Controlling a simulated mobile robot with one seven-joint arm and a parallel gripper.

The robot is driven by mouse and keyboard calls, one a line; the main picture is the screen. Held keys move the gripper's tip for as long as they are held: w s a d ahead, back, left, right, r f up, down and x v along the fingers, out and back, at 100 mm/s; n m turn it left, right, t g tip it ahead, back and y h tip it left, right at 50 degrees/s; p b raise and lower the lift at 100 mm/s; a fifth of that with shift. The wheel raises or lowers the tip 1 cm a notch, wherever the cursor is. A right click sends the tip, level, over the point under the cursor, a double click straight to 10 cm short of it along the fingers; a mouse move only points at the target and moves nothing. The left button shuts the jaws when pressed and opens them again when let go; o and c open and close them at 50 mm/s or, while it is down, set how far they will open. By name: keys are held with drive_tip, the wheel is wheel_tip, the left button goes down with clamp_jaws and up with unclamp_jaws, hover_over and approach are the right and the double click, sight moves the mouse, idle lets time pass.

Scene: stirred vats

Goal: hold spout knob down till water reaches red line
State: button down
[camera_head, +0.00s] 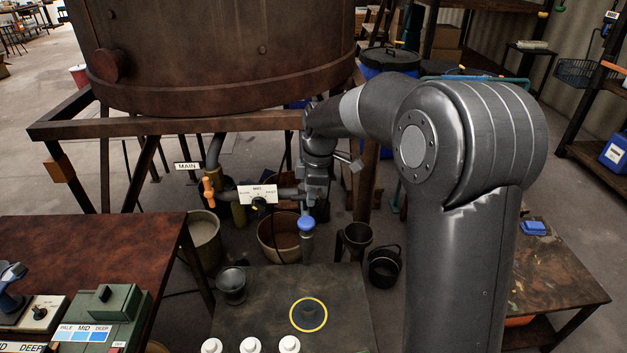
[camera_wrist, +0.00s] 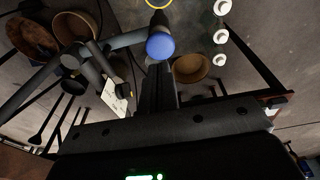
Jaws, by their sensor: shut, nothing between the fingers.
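The spout knob (camera_head: 306,223) is a round blue cap on the spout pipe, above the dark table. In the wrist view the blue knob (camera_wrist: 160,46) lies just beyond my gripper's fingertips. My gripper (camera_head: 314,196) is shut and empty, pointing down over the knob; I cannot tell if it touches. The shut fingers (camera_wrist: 157,85) show dark in the wrist view. Below the spout, a yellow ring (camera_head: 308,330) marks the table, with a small dark round shape inside it that I cannot identify. I see no red line or water.
A large rusty vat (camera_head: 210,50) stands behind on a frame. An orange MAIN handle (camera_head: 208,190) and a speed dial (camera_head: 258,204) sit left of the knob. A dark metal cup (camera_head: 231,285) and several white-topped items (camera_head: 250,345) stand on the table (camera_head: 345,290).

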sight(309, 222)
drive_tip(key=f, duration=0.5)
drive_tip(key=shift+a+f, duration=0.35)
drive_tip(key=shift+f, duration=0.05)
drive_tip(key=shift+f, duration=0.1)
wheel_tip(309, 222, down, 2)
drive_tip(key=shift+s+f, duration=0.15)
drive_tip(key=shift+f, duration=0.2)
idle(1.5)
drive_tip(key=shift+r, duration=0.1)
wheel_tip(309, 222, up, 15)
drive_tip(key=d, duration=0.1)
drive_tip(key=shift+w+d, duration=0.2)
drive_tip(key=shift+d, duration=0.05)
